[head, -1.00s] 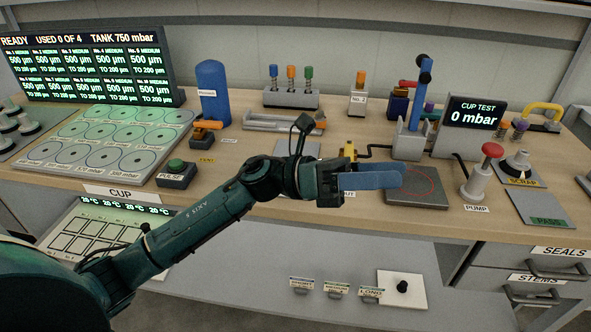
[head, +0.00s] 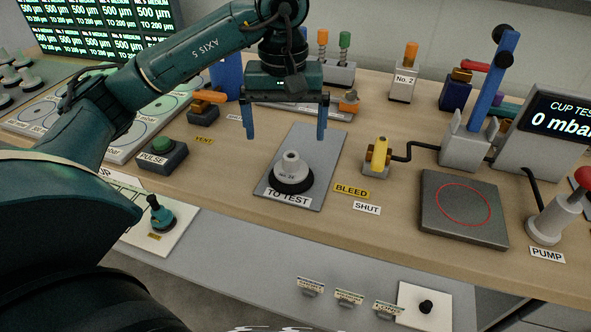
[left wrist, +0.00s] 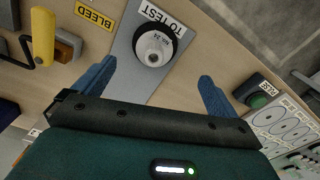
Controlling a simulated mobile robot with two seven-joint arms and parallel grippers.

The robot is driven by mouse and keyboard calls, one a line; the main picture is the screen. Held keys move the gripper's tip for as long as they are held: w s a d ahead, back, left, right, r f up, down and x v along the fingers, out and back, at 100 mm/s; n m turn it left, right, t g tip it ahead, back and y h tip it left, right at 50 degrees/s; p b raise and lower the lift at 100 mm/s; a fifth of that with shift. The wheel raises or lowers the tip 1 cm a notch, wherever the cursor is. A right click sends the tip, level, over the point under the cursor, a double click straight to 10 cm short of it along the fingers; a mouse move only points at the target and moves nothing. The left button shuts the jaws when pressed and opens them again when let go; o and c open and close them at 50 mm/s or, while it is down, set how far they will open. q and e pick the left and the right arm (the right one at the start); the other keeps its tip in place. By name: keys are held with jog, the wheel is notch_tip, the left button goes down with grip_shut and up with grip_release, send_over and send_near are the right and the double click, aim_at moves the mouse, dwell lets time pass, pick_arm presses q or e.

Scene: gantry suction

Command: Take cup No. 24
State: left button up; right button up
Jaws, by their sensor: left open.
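Cup No. 24 (head: 291,172), a pale grey cup with a black rubber base, stands upright on the grey TO TEST plate (head: 312,150). In the left wrist view the cup (left wrist: 153,47) shows its No. 24 marking, on the plate (left wrist: 138,82). My left gripper (head: 285,136) hangs above and a little behind the cup, with its two blue fingers spread apart and pointing down. It is open and empty, and the fingers do not touch the cup. In the left wrist view the open fingers (left wrist: 153,80) are seen with the cup beyond them. My right gripper is not in view.
A yellow BLEED valve (head: 379,155) stands right of the plate. The green PULSE button box (head: 163,154) is to its left. A dark test pad with a red circle (head: 463,207) and the pump (head: 553,220) are further right. Bare bench lies around the plate.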

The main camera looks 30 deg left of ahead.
aim_at(291, 164)
pick_arm(q)
notch_tip(291, 164, down, 4)
jog(key=shift+f, duration=0.15)
jog(key=shift+w+d+f, duration=0.1)
jog(key=shift+w+f, duration=0.05)
jog(key=shift+f, duration=0.7)
jog(key=shift+w+d+f, duration=0.1)
jog(key=shift+w+f, duration=0.05)
jog(key=shift+f, duration=0.7)
jog(key=shift+w+d+f, duration=0.1)
jog(key=shift+w+f, duration=0.05)
jog(key=shift+f, duration=0.7)
jog(key=c, duration=1.1)
